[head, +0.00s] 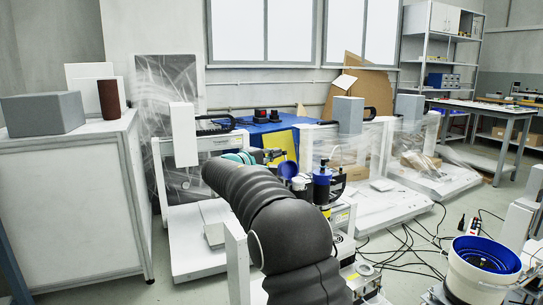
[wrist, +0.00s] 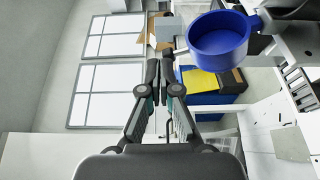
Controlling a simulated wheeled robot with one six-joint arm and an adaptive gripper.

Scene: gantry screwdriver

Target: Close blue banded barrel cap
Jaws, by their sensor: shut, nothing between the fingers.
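A blue round part with a broad blue band (wrist: 218,40) is at the upper right of the wrist view. It looks like a hollow ring or cup, and I cannot tell whether it has a lid. In the head view, my arm hides much of the gripper. I cannot make out a separate cap.
A white bowl with a blue rim (head: 483,258) stands at the front right. A white cabinet (head: 70,205) is on the left with a grey box (head: 43,113) on top. White machine stations stand behind my arm. Cables (head: 410,242) cross the floor.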

